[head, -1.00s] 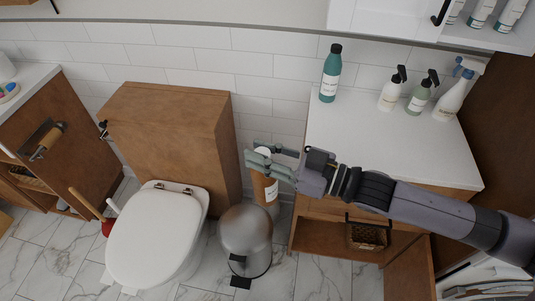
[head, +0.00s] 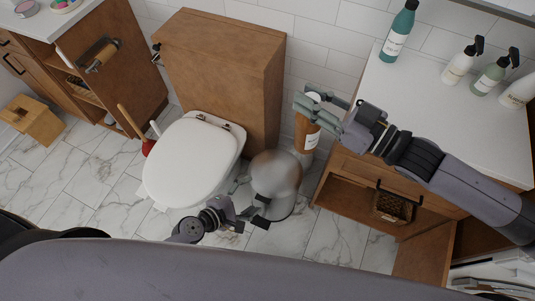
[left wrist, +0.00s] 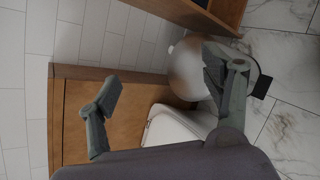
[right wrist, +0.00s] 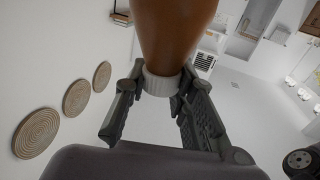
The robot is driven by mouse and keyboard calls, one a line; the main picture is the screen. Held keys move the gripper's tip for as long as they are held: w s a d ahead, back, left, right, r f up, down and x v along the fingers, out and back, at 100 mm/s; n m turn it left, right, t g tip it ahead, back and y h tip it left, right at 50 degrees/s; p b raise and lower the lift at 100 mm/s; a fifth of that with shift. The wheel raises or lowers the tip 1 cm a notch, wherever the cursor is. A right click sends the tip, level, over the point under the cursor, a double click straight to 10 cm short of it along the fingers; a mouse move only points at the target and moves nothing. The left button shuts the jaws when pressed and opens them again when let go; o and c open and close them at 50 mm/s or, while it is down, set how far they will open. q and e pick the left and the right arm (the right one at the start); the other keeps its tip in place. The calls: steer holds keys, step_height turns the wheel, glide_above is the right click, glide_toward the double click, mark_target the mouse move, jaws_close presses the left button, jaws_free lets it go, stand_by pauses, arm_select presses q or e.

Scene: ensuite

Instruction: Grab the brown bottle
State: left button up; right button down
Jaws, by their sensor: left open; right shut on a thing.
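The brown bottle (head: 306,137), with a pale label and white cap, hangs in my right gripper (head: 317,104) beside the white counter. In the right wrist view the brown bottle (right wrist: 174,32) stands large between the fingers of my right gripper (right wrist: 160,88), which are shut around its white cap. My left gripper (head: 250,214) is low near the toilet and the bin, open and empty. In the left wrist view the fingers of my left gripper (left wrist: 160,86) are spread apart with nothing between them.
A white-lidded toilet (head: 193,155) and a metal bin (head: 275,188) stand below the bottle. The counter (head: 440,120) at the right carries a teal bottle (head: 398,34) and several spray or pump bottles. A wicker basket (head: 392,207) sits on the shelf beneath. Marble floor is open in front.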

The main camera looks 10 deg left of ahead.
arm_select(q)
step_height(320, 180, up, 10)
steer(key=w+d+n+t+h, duration=0.2)
steer(key=d+n, duration=0.1)
steer(key=n, duration=0.1)
arm_select(e)
steer(key=shift+r, duration=0.1)
arm_select(q)
steer(key=n+t+h, duration=0.2)
steer(key=n+h, duration=0.1)
steer(key=n, duration=0.1)
glide_toward(308, 129)
step_height(308, 129, down, 5)
steer(key=w+a, duration=0.1)
steer(key=w, duration=0.1)
steer(key=shift+g, duration=0.3)
steer(key=x, duration=1.2)
steer(key=shift+w, duration=0.2)
steer(key=shift+c, duration=0.4)
steer(key=c, duration=1.6)
steer(key=shift+r, duration=0.1)
steer(key=shift+c, duration=0.3)
arm_select(e)
steer(key=c, duration=1.3)
jaws_free()
